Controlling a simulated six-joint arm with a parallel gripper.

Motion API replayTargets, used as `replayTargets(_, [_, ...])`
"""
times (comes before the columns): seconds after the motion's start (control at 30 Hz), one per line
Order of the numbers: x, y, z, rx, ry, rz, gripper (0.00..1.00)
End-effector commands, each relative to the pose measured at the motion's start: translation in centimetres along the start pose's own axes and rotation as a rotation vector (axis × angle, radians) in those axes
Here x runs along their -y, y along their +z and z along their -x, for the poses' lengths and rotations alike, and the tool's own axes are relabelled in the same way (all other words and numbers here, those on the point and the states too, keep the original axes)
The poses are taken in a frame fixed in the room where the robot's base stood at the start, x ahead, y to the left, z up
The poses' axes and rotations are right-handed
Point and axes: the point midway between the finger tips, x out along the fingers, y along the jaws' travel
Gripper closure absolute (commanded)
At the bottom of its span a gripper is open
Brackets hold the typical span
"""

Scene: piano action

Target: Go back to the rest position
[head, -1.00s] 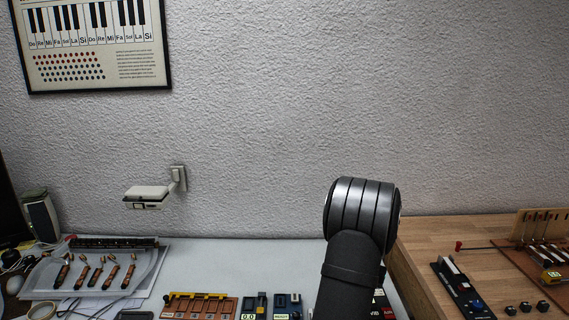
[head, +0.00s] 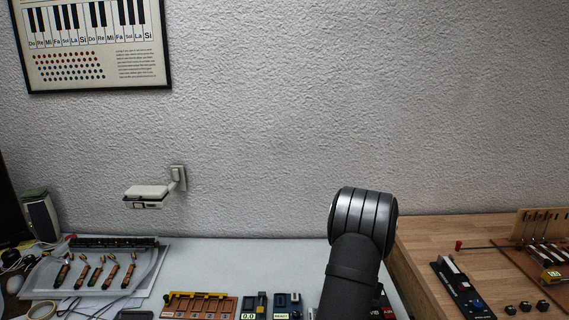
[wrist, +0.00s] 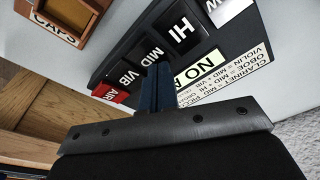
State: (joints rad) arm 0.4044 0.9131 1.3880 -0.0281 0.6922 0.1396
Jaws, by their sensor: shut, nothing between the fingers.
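My gripper (wrist: 157,88) shows in the wrist view as narrow dark fingers, shut with nothing between them. In the head view my arm rises at the lower middle right, and the gripper itself is out of sight there.
A brown wooden box (wrist: 75,12) stands beside the tray. In the head view, an orange rack (head: 200,305) and small dark blocks line the white table's front. The wooden bench (head: 430,235) at right holds piano parts. The wall behind is clear around my arm.

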Motion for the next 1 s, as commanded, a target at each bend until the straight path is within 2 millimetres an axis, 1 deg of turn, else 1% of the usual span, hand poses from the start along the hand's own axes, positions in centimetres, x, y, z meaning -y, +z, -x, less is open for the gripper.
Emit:
replayTargets(0.17, [0.0, -0.4, 2.0, -0.004, -0.001, 0.0, 1.0])
replayTargets(0.43, [0.0, -1.1, 7.2, -0.005, -0.001, 0.0, 1.0])
replayTargets(0.5, [0.0, -0.6, 4.9, 0.006, 0.001, 0.0, 1.0])
replayTargets(0.77, [0.0, 0.1, -0.3, 0.004, 0.001, 0.0, 1.0])
replayTargets(1.0, [0.0, -0.7, 4.6, -0.004, -0.001, 0.0, 1.0])
